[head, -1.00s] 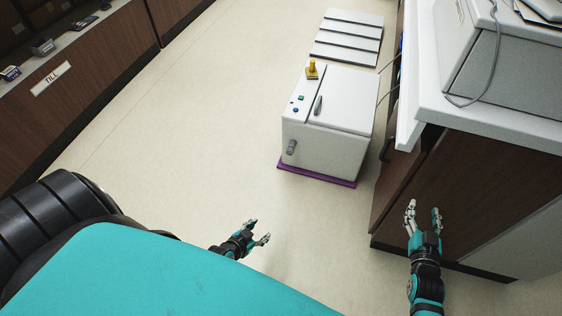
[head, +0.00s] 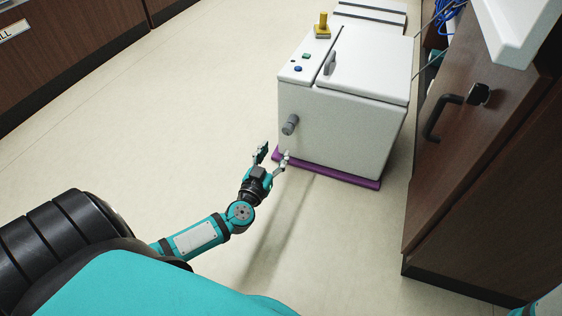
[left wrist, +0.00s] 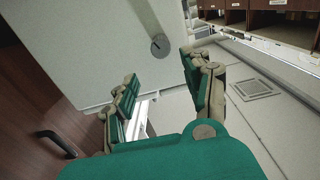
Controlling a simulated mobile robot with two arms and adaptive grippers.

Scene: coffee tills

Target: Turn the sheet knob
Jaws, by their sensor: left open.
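The sheet knob looks to be the grey knob (head: 290,125) on the front face of a white box-shaped machine (head: 345,135). It sticks out near the left edge of that face. In the left wrist view the knob (left wrist: 159,44) shows as a grey disc with a dark line, beyond the fingers. My left gripper (head: 273,157) is open and empty, in front of the machine and a little below the knob in the picture. In the left wrist view its fingers (left wrist: 158,85) stand apart, with nothing between them. My right gripper is out of view.
A brown cabinet (head: 480,150) with a dark handle (head: 441,117) stands close on the right. The floor (head: 190,130) to the left is clear.

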